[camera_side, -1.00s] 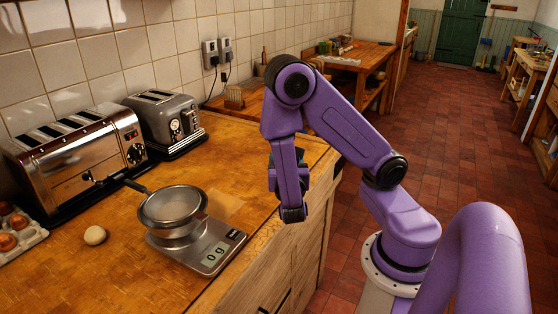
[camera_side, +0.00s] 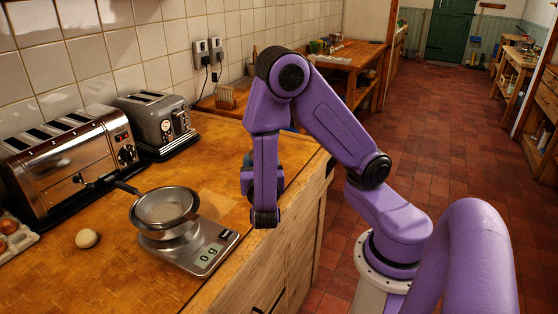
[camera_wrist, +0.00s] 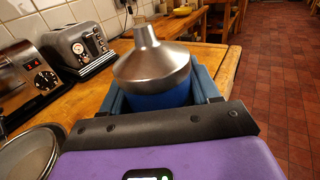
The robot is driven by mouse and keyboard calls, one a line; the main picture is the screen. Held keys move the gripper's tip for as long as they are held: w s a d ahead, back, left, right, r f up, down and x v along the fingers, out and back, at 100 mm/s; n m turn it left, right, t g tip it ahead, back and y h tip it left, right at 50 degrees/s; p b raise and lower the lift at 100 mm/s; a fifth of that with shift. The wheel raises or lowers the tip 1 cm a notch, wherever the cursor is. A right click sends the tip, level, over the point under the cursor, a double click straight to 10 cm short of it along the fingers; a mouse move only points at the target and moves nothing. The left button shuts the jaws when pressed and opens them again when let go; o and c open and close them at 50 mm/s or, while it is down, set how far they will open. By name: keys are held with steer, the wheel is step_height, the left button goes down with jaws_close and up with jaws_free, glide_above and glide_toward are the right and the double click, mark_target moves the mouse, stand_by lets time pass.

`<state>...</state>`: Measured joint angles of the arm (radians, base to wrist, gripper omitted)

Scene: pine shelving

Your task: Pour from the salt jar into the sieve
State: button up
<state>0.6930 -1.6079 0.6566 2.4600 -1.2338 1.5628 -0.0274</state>
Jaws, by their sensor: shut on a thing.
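The salt jar (camera_wrist: 160,74) shows in the wrist view with a blue body and a metal cone-shaped top with a narrow spout. It looks upright between the blue fingers of my gripper (camera_wrist: 162,98), which is shut on it. The sieve (camera_side: 164,207), a round mesh with a dark handle, sits over a metal bowl on a kitchen scale (camera_side: 212,255) reading 0 g. Its rim also shows at the lower left of the wrist view (camera_wrist: 50,152). The gripper is to the right of the sieve, apart from it.
A chrome toaster (camera_side: 75,165) and a grey toaster (camera_side: 155,125) stand along the tiled wall behind the sieve. An egg (camera_side: 86,238) and an egg tray (camera_side: 12,240) lie at the left. The counter's front edge runs below my arm.

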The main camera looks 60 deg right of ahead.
steer(key=w+a+r, duration=0.1)
steer(key=w+a, duration=1)
steer(key=shift+r, duration=0.35)
steer(key=n, duration=0.6)
steer(key=shift+f, duration=0.35)
steer(key=n, duration=0.7)
steer(key=shift+f, duration=0.35)
steer(key=shift+d+r+n, duration=0.1)
steer(key=shift+r+n, duration=0.2)
steer(key=shift+n, duration=0.3)
steer(key=shift+r+n, duration=0.1)
steer(key=shift+n, duration=0.2)
stand_by(0.3)
steer(key=shift+r+n, duration=0.2)
steer(key=shift+n, duration=0.1)
steer(key=shift+s+r+n, duration=0.1)
steer(key=shift+r+n, duration=0.1)
steer(key=shift+n, duration=0.3)
stand_by(2.6)
